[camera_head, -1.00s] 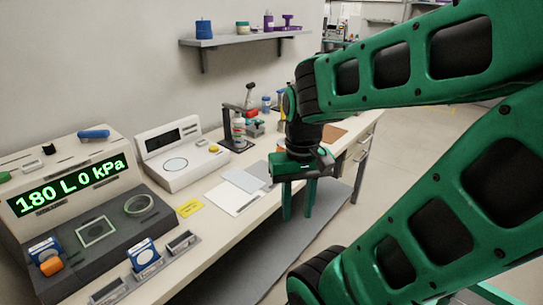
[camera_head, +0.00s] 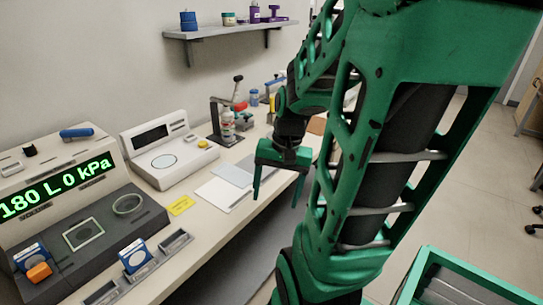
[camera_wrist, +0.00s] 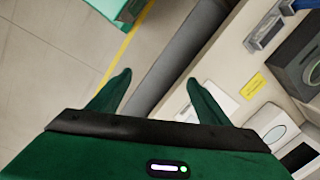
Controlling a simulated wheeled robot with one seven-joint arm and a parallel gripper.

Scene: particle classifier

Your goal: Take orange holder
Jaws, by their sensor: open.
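A small orange piece (camera_head: 39,272) is at the lower left of the head view. It sits against a blue-and-white holder (camera_head: 28,256) on the dark deck of the particle classifier (camera_head: 85,228). A second blue-and-white holder (camera_head: 137,256) stands in a slot of the front rack (camera_head: 150,266). My gripper (camera_head: 277,196) is open and empty, with its fingers pointing down off the bench's front edge, well to the right of the orange piece. Its fingers also show in the wrist view (camera_wrist: 158,78) with nothing between them. The orange piece is not visible there.
The display reads "180 L 0 kPa". A white instrument (camera_head: 165,155), a yellow label (camera_head: 181,205) and flat sheets (camera_head: 222,193) lie along the bench. A bottle stand (camera_head: 222,122) is farther back. A green-rimmed bin (camera_head: 440,275) stands at the lower right.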

